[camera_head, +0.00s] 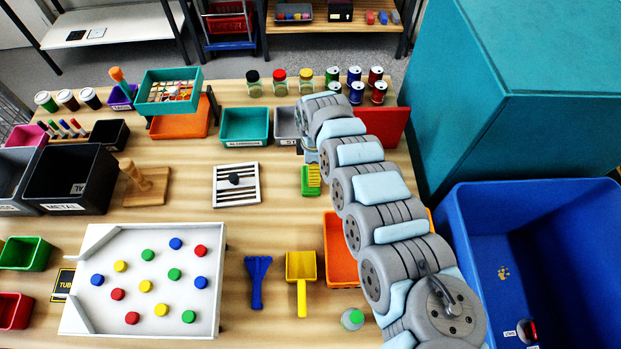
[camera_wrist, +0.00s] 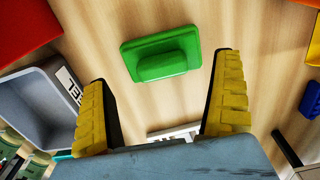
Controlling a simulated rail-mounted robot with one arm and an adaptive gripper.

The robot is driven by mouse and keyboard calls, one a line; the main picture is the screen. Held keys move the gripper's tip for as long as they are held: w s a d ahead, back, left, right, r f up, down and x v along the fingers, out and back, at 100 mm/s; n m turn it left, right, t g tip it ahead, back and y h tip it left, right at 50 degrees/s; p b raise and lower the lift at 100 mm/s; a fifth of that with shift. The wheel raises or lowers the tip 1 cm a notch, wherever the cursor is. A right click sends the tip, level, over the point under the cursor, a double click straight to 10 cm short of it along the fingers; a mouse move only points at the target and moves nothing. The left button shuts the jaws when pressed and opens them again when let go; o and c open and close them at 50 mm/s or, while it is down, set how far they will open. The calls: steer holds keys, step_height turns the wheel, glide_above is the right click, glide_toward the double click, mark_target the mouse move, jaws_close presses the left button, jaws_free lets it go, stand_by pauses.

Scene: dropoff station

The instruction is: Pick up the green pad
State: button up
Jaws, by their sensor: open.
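The green pad (camera_head: 306,181) lies on the wooden table below the bent end of my arm, with a yellow ribbed part showing on its right in the head view. In the wrist view the green pad (camera_wrist: 160,52) is a flat rectangle with a raised block, lying on the wood. My gripper (camera_wrist: 163,72) is open, its two yellow ribbed fingers spread left and right of the pad's near side. Nothing is between the fingers. The gap in height between fingers and pad is hard to judge. In the head view my arm hides most of the gripper.
A grey bin (camera_wrist: 35,105) stands close to the left finger in the wrist view. A white slatted grate (camera_head: 237,200) lies left of the pad, and an orange tray (camera_head: 338,250) lies nearer. Bare wood surrounds the pad. A large blue bin (camera_head: 470,230) stands at the right.

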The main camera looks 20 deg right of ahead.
steer(key=shift+w+a+f, duration=0.1)
steer(key=shift+a+f, duration=0.15)
steer(key=shift+f, duration=0.2)
steer(key=shift+a+f, duration=0.2)
steer(key=shift+f, duration=1.5)
steer(key=shift+c, duration=0.2)
steer(key=c, duration=1.3)
